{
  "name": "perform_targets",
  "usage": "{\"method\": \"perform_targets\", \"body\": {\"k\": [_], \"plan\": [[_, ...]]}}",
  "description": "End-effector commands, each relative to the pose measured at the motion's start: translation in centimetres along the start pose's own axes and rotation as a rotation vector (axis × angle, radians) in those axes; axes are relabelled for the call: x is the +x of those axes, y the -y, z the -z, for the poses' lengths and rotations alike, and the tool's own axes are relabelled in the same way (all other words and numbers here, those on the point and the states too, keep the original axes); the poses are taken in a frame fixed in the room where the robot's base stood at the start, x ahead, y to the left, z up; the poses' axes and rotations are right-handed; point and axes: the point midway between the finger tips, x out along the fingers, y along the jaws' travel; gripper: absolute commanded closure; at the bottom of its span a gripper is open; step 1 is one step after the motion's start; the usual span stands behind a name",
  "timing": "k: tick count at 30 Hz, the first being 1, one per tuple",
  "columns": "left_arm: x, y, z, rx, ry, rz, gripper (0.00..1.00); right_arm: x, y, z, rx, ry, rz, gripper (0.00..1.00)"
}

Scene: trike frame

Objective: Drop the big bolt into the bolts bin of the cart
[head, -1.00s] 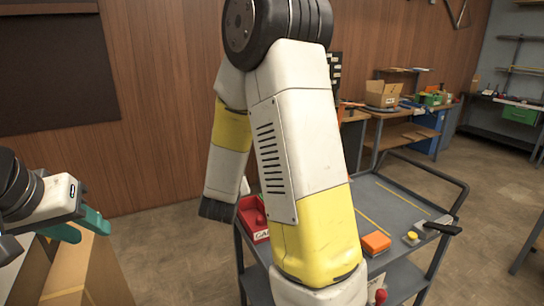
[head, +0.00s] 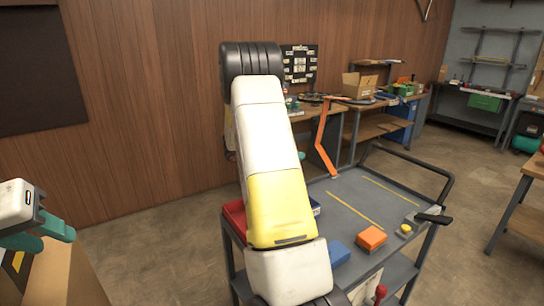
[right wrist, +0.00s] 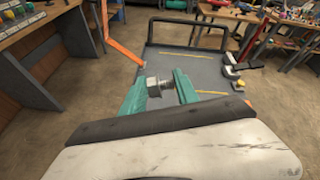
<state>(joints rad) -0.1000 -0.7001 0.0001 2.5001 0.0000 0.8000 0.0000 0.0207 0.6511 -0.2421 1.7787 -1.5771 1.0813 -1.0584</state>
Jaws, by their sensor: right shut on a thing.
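In the right wrist view my right gripper (right wrist: 160,88) is shut on the big bolt (right wrist: 158,82), a grey metal bolt held between the teal fingers. The cart (right wrist: 205,70) lies ahead of and below it. In the head view my right arm hides most of that gripper; a small teal part shows beside the arm. I cannot read which is the bolts bin. My left gripper (head: 42,234) looks open and empty at far left.
On the cart are an orange block (head: 371,238), a blue block (head: 339,253) and a small yellow part (head: 404,230). Much of its top is bare. An orange post (head: 322,135) rises behind it. A cardboard box (head: 60,270) stands at lower left. Workbenches line the back.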

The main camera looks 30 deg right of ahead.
Motion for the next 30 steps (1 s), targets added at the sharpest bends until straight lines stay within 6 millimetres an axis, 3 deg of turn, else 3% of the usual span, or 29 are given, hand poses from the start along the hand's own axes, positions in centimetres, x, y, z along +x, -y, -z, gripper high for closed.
{"method": "perform_targets", "body": {"k": [7,21,30], "plan": [[0.0,0.0,0.0,0.0,0.0,0.0,0.64,1.8,0.5,0.6,0.023,-0.018,0.058,1.0],[0.0,0.0,0.0,0.0,0.0,0.0,0.64,3.5,-0.8,4.9,0.023,-0.017,0.056,1.0],[0.0,0.0,0.0,0.0,0.0,0.0,0.64,3.7,-0.9,5.3,0.024,-0.017,0.055,1.0]]}}
